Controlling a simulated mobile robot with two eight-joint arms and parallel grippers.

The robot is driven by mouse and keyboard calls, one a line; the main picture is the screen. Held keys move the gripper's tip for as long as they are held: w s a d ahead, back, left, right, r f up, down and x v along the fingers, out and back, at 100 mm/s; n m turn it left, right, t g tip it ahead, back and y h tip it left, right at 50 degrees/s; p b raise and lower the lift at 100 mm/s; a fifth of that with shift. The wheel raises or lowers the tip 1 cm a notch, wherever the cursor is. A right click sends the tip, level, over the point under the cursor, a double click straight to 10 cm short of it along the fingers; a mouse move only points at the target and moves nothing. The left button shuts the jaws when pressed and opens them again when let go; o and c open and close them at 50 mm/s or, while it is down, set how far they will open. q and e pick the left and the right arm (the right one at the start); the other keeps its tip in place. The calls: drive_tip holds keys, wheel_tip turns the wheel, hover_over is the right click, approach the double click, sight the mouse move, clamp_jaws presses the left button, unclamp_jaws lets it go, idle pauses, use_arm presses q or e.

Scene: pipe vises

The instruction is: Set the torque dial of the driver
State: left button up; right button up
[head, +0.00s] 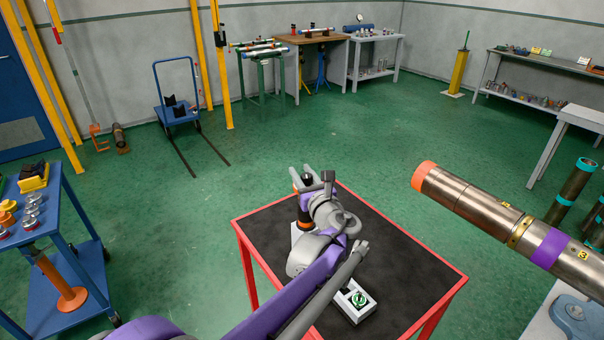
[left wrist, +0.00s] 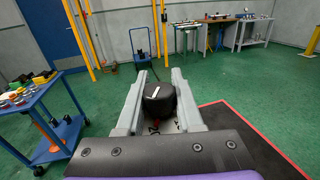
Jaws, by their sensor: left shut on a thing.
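The driver (head: 306,212) stands upright on the small red-framed table, a dark body with an orange part, mostly hidden behind my left gripper. Its black round top, which looks like the dial (left wrist: 158,103), shows in the left wrist view with a white line mark on it. My left gripper (left wrist: 160,92) has its two grey fingers on either side of this black top and is shut on it. In the head view the left gripper (head: 308,184) is at the top of the driver. My right gripper is not in view.
The red-framed table (head: 405,262) has a black top, largely free on the right. A white block with a green round face (head: 354,299) lies near its front. A large pipe with an orange end (head: 480,208) juts in from the right. A blue cart (head: 75,240) stands left.

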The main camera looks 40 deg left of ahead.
use_arm(q)
clamp_jaws()
drive_tip(key=shift+n+g, duration=0.3)
drive_tip(key=shift+g, duration=0.1)
drive_tip(key=n+g+y, duration=0.1)
drive_tip(key=g, duration=0.1)
drive_tip(key=n+g+y, duration=0.1)
drive_tip(key=g, duration=0.1)
drive_tip(key=shift+s+a+n, duration=0.15)
drive_tip(key=shift+s+n, duration=0.15)
drive_tip(key=shift+n, duration=0.1)
drive_tip(key=n+g, duration=0.2)
drive_tip(key=g, duration=0.2)
drive_tip(key=shift+s+n+y+p, duration=0.3)
drive_tip(key=shift+s+n, duration=0.05)
drive_tip(key=shift+n, duration=0.05)
drive_tip(key=n+g, duration=0.1)
drive_tip(key=g, duration=0.1)
drive_tip(key=n+g, duration=0.1)
drive_tip(key=g, duration=0.1)
drive_tip(key=shift+s, duration=0.35)
drive_tip(key=shift+s+n+g+h+p, duration=0.3)
drive_tip(key=shift+n+g+h, duration=0.25)
drive_tip(key=shift+n+g, duration=0.5)
drive_tip(key=shift+s+n+g+h+p, duration=0.15)
drive_tip(key=shift+n+g+h+p, duration=0.35)
drive_tip(key=shift+g, duration=0.85)
drive_tip(key=shift+n, duration=0.35)
